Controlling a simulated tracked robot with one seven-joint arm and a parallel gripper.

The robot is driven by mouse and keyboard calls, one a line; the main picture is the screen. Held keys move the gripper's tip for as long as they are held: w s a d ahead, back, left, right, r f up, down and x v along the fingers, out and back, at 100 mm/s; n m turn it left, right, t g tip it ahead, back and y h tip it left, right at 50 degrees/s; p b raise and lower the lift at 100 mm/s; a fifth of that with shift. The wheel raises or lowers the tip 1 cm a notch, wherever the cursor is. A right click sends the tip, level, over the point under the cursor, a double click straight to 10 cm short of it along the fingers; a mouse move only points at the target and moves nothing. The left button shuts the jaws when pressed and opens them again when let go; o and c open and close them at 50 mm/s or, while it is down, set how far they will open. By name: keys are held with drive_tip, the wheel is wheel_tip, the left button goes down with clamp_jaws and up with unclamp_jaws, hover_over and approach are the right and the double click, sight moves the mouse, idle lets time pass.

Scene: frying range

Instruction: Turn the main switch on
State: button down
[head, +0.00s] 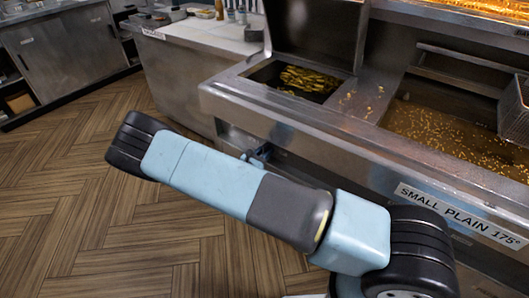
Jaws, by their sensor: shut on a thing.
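My arm crosses the head view and hides much of the fryer's front. A small dark part, apparently the end of my gripper (262,153), shows just above the arm, close against the steel front of the fryer (315,148). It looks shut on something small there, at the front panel. I cannot make out the main switch as a separate shape, nor its position; the jaws and my arm cover that spot.
The fryer has a well of oil (440,138) with floating bits and a basket (515,110) at the right. A label (455,213) reads "SMALL PLAIN 175°". A white-topped counter (200,40) stands behind. The wooden floor (70,190) at left is clear.

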drive_tip(key=c, duration=1)
unclamp_jaws()
drive_tip(key=shift+a, duration=0.1)
drive_tip(key=shift+o, duration=0.2)
drive_tip(key=v, duration=1.3)
drive_tip(key=shift+s+a, duration=0.25)
drive_tip(key=shift+f, duration=0.1)
